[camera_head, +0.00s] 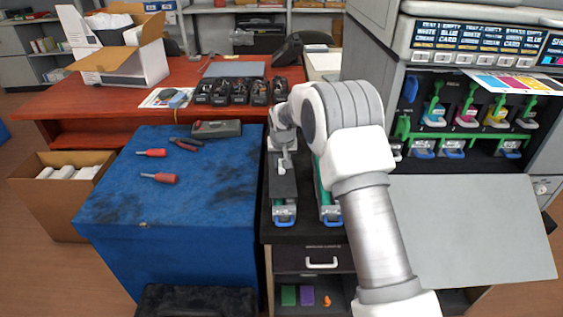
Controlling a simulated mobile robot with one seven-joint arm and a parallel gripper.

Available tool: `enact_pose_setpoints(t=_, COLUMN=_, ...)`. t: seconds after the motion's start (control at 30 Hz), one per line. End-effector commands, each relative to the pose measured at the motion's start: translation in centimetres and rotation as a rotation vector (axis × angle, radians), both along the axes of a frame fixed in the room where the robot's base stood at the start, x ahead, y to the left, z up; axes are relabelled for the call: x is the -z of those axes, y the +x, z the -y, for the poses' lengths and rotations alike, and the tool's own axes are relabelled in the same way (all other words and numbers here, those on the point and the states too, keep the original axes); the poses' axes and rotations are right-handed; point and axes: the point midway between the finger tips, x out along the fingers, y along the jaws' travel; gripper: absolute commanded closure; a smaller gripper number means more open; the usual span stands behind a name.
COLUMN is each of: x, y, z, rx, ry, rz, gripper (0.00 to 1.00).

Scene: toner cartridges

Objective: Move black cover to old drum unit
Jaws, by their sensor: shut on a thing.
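My gripper (284,163) points down over the black cart top (304,233), left of my arm. It is shut on a long dark piece, which looks like the black cover (283,185). The cover lies lengthwise along or just above a drum unit with a blue handle (284,218); I cannot tell whether they touch. A second drum unit (326,205), with green along its side and a blue handle, lies to the right, partly hidden by my arm. I cannot tell which is the old drum unit. The fingertips are small and partly hidden.
A blue cloth-covered box (150,215) with screwdrivers and a dark case stands left of the cart. The open printer (470,115) with coloured units is at right, its grey door (470,225) folded down. Several black units (240,92) sit on the red desk (120,105) behind.

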Motion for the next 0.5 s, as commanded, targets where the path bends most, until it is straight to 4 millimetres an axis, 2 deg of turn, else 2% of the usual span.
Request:
enact_pose_setpoints(t=0.27, x=0.0, y=0.01, z=0.0, rx=0.0, ry=0.0, rz=0.0, gripper=1.0)
enact_pose_setpoints(t=0.5, x=0.78, y=0.0, z=0.01, rx=0.0, ry=0.0, rz=0.0, gripper=1.0)
